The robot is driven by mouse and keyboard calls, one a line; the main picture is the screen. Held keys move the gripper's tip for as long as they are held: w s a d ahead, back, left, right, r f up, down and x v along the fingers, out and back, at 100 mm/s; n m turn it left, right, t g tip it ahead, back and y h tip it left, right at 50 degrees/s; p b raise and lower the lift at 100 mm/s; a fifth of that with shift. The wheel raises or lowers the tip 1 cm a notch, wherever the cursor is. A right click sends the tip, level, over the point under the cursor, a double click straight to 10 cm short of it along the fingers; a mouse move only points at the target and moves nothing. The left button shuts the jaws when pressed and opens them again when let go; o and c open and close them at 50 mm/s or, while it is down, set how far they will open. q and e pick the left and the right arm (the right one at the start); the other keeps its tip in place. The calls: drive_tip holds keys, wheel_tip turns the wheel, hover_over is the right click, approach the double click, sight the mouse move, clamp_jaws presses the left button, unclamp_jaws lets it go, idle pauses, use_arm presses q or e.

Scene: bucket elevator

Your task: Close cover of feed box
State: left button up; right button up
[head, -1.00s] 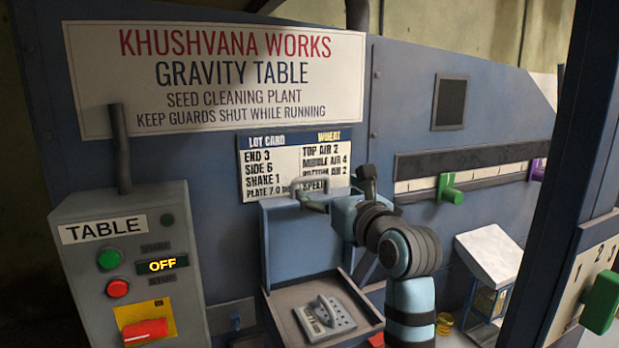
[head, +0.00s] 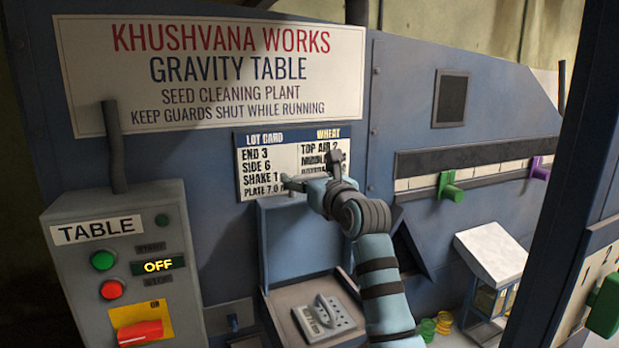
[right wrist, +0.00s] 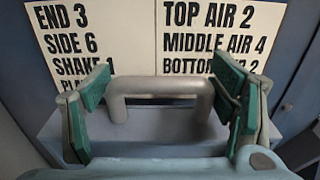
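The open box (head: 278,318) below the lot card is what I take for the feed box; its blue-grey cover (head: 300,240) stands raised at the back. The cover's grey bar handle (right wrist: 160,86) runs along its top edge in the right wrist view; in the head view my gripper largely hides it. My right gripper (head: 313,174) is at the top of the cover. In the right wrist view its green-padded fingers (right wrist: 162,92) are spread wide, one beyond each end of the handle, with no clear contact. My left gripper is out of view.
A grey device (head: 324,318) lies inside the box. The TABLE control panel (head: 120,265), with its display reading OFF, stands to the left. The lot card (head: 262,165) is on the wall behind. A blue post (head: 560,190) and a white-topped stand (head: 492,250) are at right.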

drive_tip(key=c, duration=0.8)
drive_tip(key=shift+s+d+f+b, duration=0.1)
drive_tip(key=shift+s+f+b, duration=0.1)
drive_tip(key=shift+s, duration=0.2)
drive_tip(key=shift+s+d+f+b, duration=0.1)
drive_tip(key=shift+s+b, duration=0.1)
drive_tip(key=shift+s, duration=0.15)
drive_tip(key=s+d+f+t, duration=0.1)
drive_tip(key=s+f, duration=0.1)
drive_tip(key=s, duration=0.3)
drive_tip(key=s+d+f+t, duration=0.1)
drive_tip(key=s+d+f, duration=0.1)
drive_tip(key=s, duration=0.3)
drive_tip(key=shift+s+d+f+t+y+p, duration=0.25)
drive_tip(key=shift+f+t+y+p, duration=0.1)
drive_tip(key=shift+f+y, duration=0.1)
drive_tip(key=shift+s+d+f, duration=0.2)
drive_tip(key=shift+s+f, duration=0.45)
drive_tip(key=shift+c, duration=0.2)
drive_tip(key=o, duration=1.2)
drive_tip(key=shift+o, duration=1.1)
drive_tip(key=shift+a+r, duration=0.1)
